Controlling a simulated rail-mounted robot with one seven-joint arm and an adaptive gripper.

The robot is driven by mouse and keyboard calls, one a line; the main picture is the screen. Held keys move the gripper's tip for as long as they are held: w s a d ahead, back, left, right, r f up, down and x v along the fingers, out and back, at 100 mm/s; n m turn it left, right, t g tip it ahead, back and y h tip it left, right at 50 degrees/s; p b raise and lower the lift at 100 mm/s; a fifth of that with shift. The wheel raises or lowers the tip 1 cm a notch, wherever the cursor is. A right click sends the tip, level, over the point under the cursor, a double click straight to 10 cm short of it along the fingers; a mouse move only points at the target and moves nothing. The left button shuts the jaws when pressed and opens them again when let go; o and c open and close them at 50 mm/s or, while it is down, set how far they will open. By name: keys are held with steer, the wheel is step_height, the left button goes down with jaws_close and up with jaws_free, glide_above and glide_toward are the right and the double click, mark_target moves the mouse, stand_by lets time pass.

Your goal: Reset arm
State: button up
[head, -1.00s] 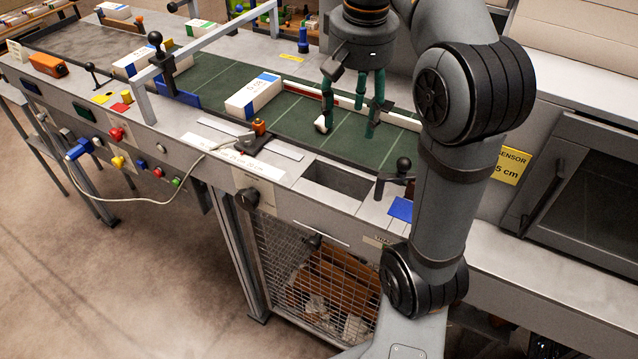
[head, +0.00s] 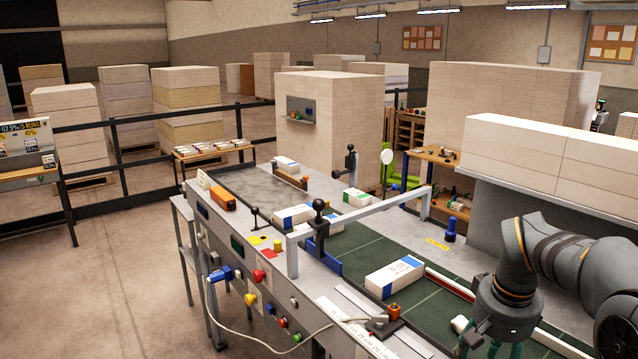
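My gripper (head: 490,350) is at the bottom right of the head view, over the green conveyor belt. Its teal fingers stand apart with no ream seen between them, and their tips are cut off by the frame's lower edge. A small white piece (head: 459,325) shows on the belt beside the left finger; I cannot tell whether they touch. My grey arm (head: 560,258) comes in from the right edge. A white ream with a blue band (head: 395,275) lies on the belt to the left of my gripper.
A grey frame bar (head: 385,216) crosses above the belt. More reams (head: 293,216) lie farther up the line. The console front has buttons and a looping cable. Tall paper stacks (head: 335,120) stand behind, and black railing closes off the left. Open floor lies at lower left.

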step_height(320, 180, up, 3)
steer(key=shift+s+r+p, duration=0.1)
steer(key=shift+p, duration=0.75)
